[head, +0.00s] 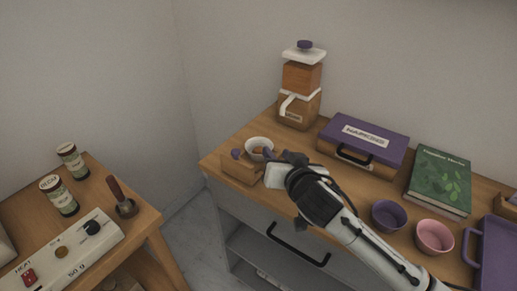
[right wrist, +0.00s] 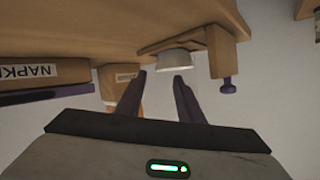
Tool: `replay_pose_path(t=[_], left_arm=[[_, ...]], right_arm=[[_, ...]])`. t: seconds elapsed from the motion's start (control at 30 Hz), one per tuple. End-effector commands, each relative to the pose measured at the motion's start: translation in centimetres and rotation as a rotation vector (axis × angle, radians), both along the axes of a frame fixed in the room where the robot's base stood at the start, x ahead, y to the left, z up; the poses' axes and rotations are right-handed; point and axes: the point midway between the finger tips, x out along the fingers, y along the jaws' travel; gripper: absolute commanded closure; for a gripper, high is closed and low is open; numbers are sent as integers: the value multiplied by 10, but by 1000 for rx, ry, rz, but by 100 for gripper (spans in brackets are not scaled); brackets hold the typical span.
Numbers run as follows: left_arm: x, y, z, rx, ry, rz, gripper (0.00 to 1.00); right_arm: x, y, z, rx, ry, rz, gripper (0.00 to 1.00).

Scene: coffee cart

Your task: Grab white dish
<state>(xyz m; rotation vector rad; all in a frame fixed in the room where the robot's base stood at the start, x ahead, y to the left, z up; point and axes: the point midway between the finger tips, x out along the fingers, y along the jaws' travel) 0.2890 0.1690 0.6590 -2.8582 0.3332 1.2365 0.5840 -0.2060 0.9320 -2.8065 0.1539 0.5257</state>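The white dish (head: 259,145) is a small round bowl with something brown in it, on the wooden counter near its left corner. In the right wrist view the dish (right wrist: 176,62) appears upside down, just beyond my fingertips. My right gripper (head: 271,160) is close to the dish on its near right side, and its hand hides part of the view there. In the right wrist view its two dark fingers (right wrist: 160,78) are apart with nothing between them. My left gripper is not in view.
A small wooden box with a purple knob (head: 240,168) stands beside the dish. A grinder (head: 301,85), a napkin box (head: 362,145), a green book (head: 440,182), a purple cup (head: 388,216) and a pink cup (head: 434,237) stand on the counter. A lower side table (head: 140,218) is at left.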

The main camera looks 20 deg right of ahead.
Motion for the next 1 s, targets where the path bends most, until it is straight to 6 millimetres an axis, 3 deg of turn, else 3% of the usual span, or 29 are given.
replay_pose_path(t=[0.4,0.73,0.93,1.0], left_arm=[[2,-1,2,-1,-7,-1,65],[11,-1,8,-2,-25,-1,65],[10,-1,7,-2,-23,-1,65],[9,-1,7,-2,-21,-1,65]], right_arm=[[44,-2,-17,0,0,0,66],[51,-2,-20,0,1,1,66],[51,-2,-21,0,1,1,98],[51,-2,-21,1,2,1,100]])
